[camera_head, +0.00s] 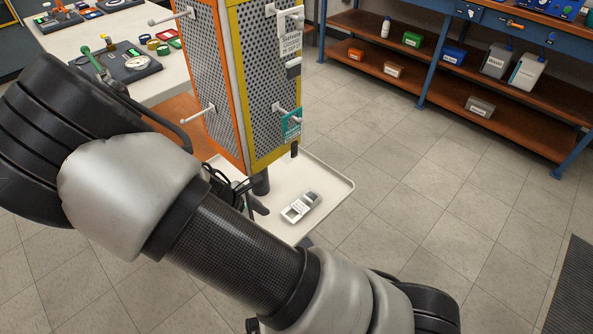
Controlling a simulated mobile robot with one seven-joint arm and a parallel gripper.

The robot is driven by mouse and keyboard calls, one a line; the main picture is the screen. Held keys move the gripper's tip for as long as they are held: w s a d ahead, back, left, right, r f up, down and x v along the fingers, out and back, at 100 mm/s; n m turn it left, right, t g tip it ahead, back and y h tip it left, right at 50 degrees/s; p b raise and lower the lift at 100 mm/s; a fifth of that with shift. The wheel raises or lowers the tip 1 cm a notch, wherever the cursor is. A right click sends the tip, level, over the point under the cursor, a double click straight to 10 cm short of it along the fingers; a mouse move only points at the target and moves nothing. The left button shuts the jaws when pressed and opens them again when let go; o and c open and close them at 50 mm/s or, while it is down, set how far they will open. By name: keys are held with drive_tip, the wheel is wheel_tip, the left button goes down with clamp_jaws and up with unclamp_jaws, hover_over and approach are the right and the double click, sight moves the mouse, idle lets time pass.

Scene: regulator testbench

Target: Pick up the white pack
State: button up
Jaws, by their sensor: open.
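A white pack (290,42) with printed dark text hangs on a peg at the upper part of the yellow-framed pegboard face. My gripper (252,200) shows only in part, as dark pieces behind my arm. It is low by the foot of the pegboard stand, over the left part of the tray, well below the white pack and apart from it. It is open, and I see nothing held in it. My forearm hides most of it.
The pegboard stand (246,100) has bare pegs and a teal pack (291,126) low on the yellow side. A white-and-grey item (301,207) lies on the white tray (335,188). A workbench (185,79) stands left, shelves (455,93) back right.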

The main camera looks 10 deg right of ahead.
drive_tip(key=f+n+t, duration=0.1)
drive_tip(key=w+f+n+t+h, duration=0.1)
drive_tip(key=f+n, duration=0.1)
drive_tip(key=w+f+n, duration=0.1)
drive_tip(key=n, duration=0.1)
drive_tip(key=shift+w+a+f+t+h, duration=0.1)
drive_tip(key=shift+w+f+t+h, duration=0.1)
drive_tip(key=shift+t+h, duration=0.2)
drive_tip(key=shift+w+f+n+t, duration=0.3)
drive_tip(key=shift+w+n, duration=0.15)
drive_tip(key=shift+n, duration=0.15)
drive_tip(key=b, duration=0.2)
approach(304, 201)
drive_tip(key=x, duration=0.4)
drive_tip(key=shift+a, duration=0.1)
drive_tip(key=b+x, duration=0.2)
drive_tip(key=x, duration=0.3)
drive_tip(key=shift+c, duration=0.5)
drive_tip(key=c, duration=1)
